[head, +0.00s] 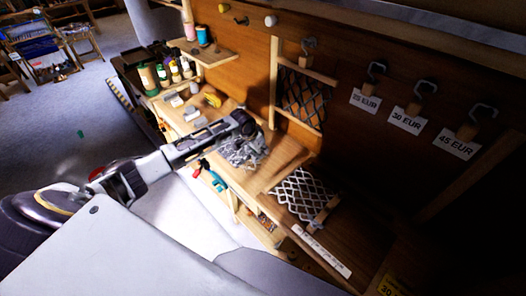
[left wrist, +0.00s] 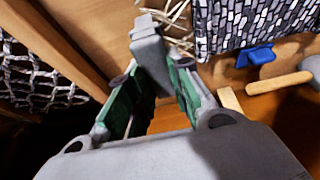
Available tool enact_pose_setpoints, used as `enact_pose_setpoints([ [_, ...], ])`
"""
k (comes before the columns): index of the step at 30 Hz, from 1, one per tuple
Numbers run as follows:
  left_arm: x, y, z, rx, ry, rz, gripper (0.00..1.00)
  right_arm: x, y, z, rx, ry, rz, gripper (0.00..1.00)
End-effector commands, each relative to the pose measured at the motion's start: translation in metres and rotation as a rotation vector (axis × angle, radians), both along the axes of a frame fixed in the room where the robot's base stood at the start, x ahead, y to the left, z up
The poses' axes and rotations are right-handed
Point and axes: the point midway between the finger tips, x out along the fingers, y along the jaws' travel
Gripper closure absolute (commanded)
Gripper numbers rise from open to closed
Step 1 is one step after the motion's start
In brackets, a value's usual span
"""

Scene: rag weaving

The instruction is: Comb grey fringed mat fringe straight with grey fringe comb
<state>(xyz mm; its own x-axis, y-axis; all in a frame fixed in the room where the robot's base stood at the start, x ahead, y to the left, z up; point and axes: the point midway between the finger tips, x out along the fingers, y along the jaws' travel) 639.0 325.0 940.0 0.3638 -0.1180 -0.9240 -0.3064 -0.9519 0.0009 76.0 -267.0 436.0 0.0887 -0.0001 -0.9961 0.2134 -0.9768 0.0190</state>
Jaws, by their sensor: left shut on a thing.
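My left gripper (head: 243,122) reaches over the workbench, just above the grey fringed mat (head: 244,151). In the left wrist view my left gripper (left wrist: 158,58) is shut on a grey block-like piece, the grey fringe comb (left wrist: 148,42). The mat (left wrist: 250,20) shows there at the top right with a grey and black pattern. Its pale fringe strands (left wrist: 180,22) spread unevenly just right of the comb. I cannot tell whether the comb touches them. The gripper hides part of the mat in the head view. My right gripper is not in view.
A blue clip-like piece (left wrist: 257,55) and a wooden-handled tool (left wrist: 282,82) lie beside the mat. A white net (head: 300,194) lies on the bench to the right. Bottles (head: 175,71) stand at the back left. A dark net (head: 303,98) and price tags (head: 407,119) hang on the panel.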

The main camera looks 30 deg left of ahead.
Motion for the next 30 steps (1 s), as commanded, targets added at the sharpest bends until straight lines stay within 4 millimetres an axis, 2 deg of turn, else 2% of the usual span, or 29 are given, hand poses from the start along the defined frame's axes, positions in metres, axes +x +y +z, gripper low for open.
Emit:
enact_pose_setpoints([
  [6, 0.000, 0.000, 0.000, 0.000, 0.000, 0.000, 1.00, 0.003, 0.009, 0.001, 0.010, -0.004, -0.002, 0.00],
  [11, 0.000, 0.000, -0.003, 0.001, 0.000, 0.000, 1.00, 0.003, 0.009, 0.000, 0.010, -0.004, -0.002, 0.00],
  [23, 0.000, 0.000, -0.032, 0.000, 0.001, 0.000, 1.00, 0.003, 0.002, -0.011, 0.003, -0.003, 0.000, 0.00],
  [30, 0.007, 0.021, -0.028, 0.001, 0.001, 0.001, 1.00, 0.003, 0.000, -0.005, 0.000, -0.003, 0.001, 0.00],
])
